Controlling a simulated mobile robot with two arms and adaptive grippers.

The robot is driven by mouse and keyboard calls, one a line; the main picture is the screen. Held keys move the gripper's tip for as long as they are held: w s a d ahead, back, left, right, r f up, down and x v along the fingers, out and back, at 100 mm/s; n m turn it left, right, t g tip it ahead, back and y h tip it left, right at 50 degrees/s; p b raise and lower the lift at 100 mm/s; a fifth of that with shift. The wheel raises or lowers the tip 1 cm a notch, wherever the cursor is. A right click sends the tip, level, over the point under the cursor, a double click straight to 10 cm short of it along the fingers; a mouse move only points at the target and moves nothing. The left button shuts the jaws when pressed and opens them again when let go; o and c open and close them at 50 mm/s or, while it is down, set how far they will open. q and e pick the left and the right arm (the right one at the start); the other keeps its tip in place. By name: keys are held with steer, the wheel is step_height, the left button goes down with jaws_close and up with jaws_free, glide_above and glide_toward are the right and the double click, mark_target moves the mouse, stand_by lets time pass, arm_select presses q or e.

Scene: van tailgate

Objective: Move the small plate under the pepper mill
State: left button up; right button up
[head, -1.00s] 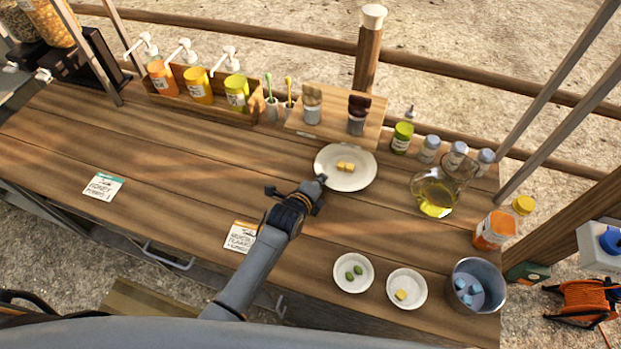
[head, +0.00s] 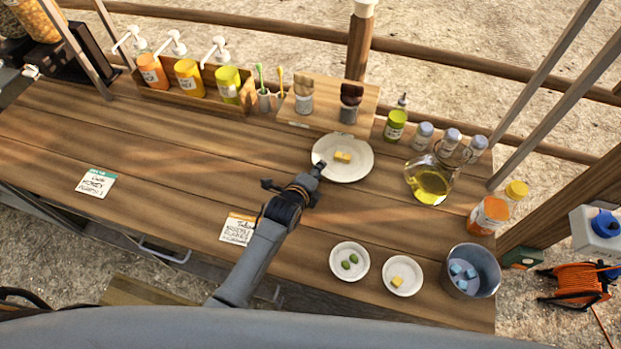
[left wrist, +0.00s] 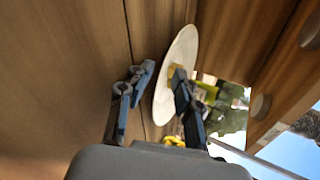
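A large white plate (head: 328,170) with yellow pieces on it lies on the wooden counter, near the back. Two small white dishes lie near the front: one (head: 338,270) with green olives, one (head: 404,291) with a yellow cube. My left gripper (head: 293,177) is open at the large plate's left edge, one finger overlapping the rim in the head view. In the left wrist view the open fingers (left wrist: 157,85) are empty, and the plate (left wrist: 180,50) is behind the right finger; contact cannot be told. I cannot clearly identify a pepper mill. My right gripper is not in view.
A wooden board (head: 328,117) holds a tan-topped item (head: 304,95) and a dark-topped item (head: 350,100). An oil jug (head: 430,185), several jars and a metal pot (head: 472,270) stand at the right. The counter's left middle is mostly clear, with two labels.

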arm_select(q)
steer(key=v, duration=1.1)
steer(key=shift+s+r, duration=0.1)
steer(key=shift+s, duration=0.1)
steer(key=shift+s+r, duration=0.1)
